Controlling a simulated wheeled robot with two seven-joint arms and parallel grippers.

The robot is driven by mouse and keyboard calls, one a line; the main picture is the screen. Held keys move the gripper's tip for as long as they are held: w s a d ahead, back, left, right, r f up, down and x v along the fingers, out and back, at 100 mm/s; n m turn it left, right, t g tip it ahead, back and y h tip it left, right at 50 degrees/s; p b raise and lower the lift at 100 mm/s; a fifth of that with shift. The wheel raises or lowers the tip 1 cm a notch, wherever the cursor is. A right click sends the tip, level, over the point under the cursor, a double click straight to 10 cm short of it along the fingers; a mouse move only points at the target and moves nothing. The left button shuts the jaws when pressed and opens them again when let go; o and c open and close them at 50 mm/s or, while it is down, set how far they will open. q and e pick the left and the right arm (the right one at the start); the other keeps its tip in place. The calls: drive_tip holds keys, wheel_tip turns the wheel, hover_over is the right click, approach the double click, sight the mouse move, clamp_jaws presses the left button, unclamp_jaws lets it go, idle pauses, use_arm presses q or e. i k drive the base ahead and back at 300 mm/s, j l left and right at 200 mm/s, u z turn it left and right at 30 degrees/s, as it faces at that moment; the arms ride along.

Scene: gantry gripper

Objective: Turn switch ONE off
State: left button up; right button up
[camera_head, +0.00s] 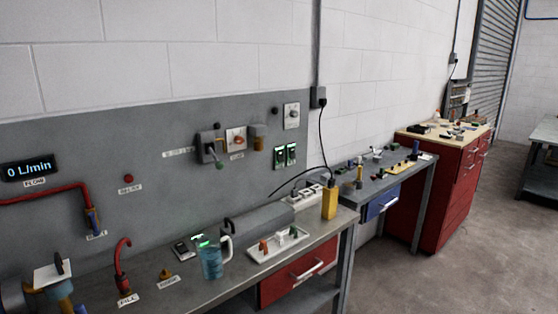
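Two dark green switch boxes with white rockers are mounted side by side on the grey wall panel: a left switch (280,157) and a right switch (291,154). Their labels are too small to read, so I cannot tell which is switch ONE, nor how the rockers are set. Above them is a white plate with a round grey knob (291,116). To the left is a white plate with an orange-red part (236,140), beside a grey lever unit (209,147).
The grey bench below holds a blue jug (212,261), a white tray (278,245) with small parts, a yellow block (329,202) and a white power strip (303,197). A red pipe (45,194) is at left. Open floor (460,248) lies at right.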

sight(280, 155)
drive_tip(key=i+l+u, duration=0.35)
drive_tip(key=i+l, duration=0.3)
drive_tip(key=i, duration=0.2)
drive_tip(key=i+l+u, duration=0.35)
drive_tip(key=i+l, duration=0.45)
drive_tip(key=l, duration=0.05)
